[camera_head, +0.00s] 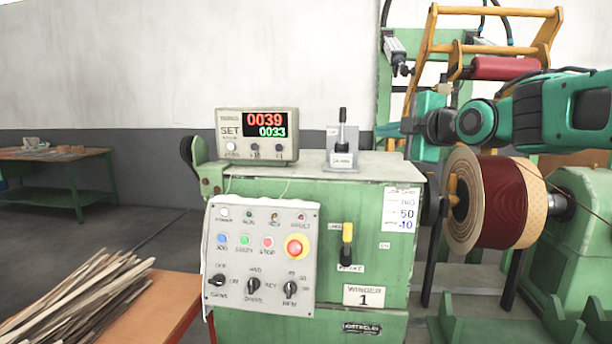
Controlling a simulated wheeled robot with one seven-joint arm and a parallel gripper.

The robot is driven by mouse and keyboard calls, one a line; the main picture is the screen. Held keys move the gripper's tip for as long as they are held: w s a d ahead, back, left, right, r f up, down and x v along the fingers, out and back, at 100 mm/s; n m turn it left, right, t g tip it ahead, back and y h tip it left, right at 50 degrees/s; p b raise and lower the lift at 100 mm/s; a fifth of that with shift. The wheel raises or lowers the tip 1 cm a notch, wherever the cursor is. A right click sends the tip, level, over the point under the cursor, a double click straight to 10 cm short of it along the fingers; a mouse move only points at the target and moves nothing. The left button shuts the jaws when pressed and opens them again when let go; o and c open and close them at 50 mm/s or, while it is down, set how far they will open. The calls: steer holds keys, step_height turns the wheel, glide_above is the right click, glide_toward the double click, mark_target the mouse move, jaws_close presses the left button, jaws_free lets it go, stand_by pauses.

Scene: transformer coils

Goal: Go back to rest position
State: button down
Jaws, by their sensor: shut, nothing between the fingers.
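My gripper (410,126) shows at the upper right, at the end of my teal and black arm, which reaches in from the right edge. It is shut and holds nothing. It is small and seen from the side, above and to the left of the wound coil (502,203). The coil is dark red wire with a tan layer and a round end flange, mounted on the winder's shaft. In the picture the gripper lies to the right of the black lever (342,130) on top of the green winder cabinet (380,225), apart from it.
A control panel (262,258) with buttons, knobs and a red emergency stop is on the cabinet front. A counter display (257,135) reads 0039 and 0033. Wooden strips (80,300) lie on an orange table at lower left. A yellow frame (425,45) with a red roller stands behind my arm.

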steer(key=s+d+f+m+g+h, duration=0.25)
steer(key=s+d+f+m, duration=0.4)
steer(key=f, duration=0.35)
steer(key=s+d+f+m+g+h, duration=0.2)
steer(key=s+d+f+m+g, duration=0.4)
steer(key=f, duration=0.5)
steer(key=s+d+f+m+g, duration=0.1)
steer(key=s+f+m, duration=0.3)
steer(key=s, duration=0.5)
steer(key=s+d+f+m+g, duration=0.1)
steer(key=s+f+m+g, duration=0.3)
steer(key=s, duration=0.5)
steer(key=s+d+f+m+g, duration=0.1)
steer(key=s+f+m+g, duration=0.1)
steer(key=s+f+m, duration=0.3)
steer(key=s+f, duration=0.1)
steer(key=s, duration=0.3)
steer(key=shift+s+d+f, duration=0.15)
steer(key=shift+s+d, duration=0.2)
steer(key=shift+y, duration=0.25)
steer(key=shift+w+f, duration=0.25)
steer(key=shift+w, duration=0.4)
